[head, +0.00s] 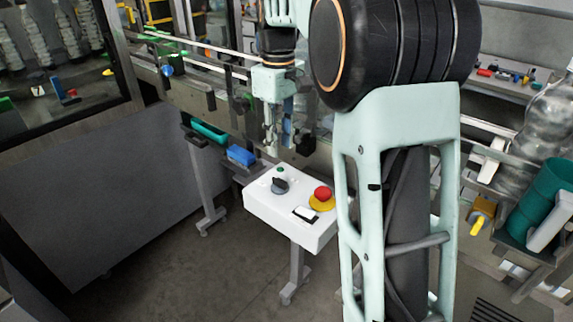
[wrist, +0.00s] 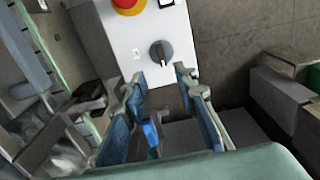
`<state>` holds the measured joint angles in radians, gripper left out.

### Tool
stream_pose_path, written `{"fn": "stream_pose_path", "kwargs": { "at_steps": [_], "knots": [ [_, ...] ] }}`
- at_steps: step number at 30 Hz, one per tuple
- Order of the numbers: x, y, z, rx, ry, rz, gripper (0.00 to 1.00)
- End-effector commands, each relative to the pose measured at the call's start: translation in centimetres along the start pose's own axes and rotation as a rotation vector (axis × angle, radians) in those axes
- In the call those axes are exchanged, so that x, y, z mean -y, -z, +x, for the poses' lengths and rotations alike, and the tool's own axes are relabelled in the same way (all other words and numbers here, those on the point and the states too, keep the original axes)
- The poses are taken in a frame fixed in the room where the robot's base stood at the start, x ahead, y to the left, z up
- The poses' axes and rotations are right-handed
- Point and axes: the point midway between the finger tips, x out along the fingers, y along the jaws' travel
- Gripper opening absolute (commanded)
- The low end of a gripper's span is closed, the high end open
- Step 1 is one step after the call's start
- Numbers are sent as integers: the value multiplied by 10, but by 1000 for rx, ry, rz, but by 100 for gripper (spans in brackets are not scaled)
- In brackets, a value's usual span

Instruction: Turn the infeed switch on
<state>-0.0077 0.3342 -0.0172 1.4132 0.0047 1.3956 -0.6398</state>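A white control box (head: 262,207) stands on a grey post; its top also shows in the wrist view (wrist: 137,30). A dark rotary switch knob (head: 280,186) sits on it and appears in the wrist view (wrist: 161,53) just beyond the fingertips. I cannot read a label or the knob's set position. A small green button or lamp (head: 281,170) is beside the knob. My gripper (head: 278,148) points down above the far side of the box. In the wrist view its blue-padded fingers (wrist: 162,85) are apart with nothing held between them.
A red emergency stop on yellow (head: 322,195) and a black-and-white rocker (head: 305,213) share the box top. Floor left of the box is clear.

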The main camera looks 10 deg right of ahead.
Motion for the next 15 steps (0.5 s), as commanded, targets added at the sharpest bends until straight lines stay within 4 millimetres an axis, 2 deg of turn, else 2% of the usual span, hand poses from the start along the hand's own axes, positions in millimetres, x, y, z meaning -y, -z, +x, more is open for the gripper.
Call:
{"fn": "stream_pose_path", "kwargs": {
  "at_steps": [15],
  "knots": [
    [1,0,86,2,3,1,27]
  ]
}}
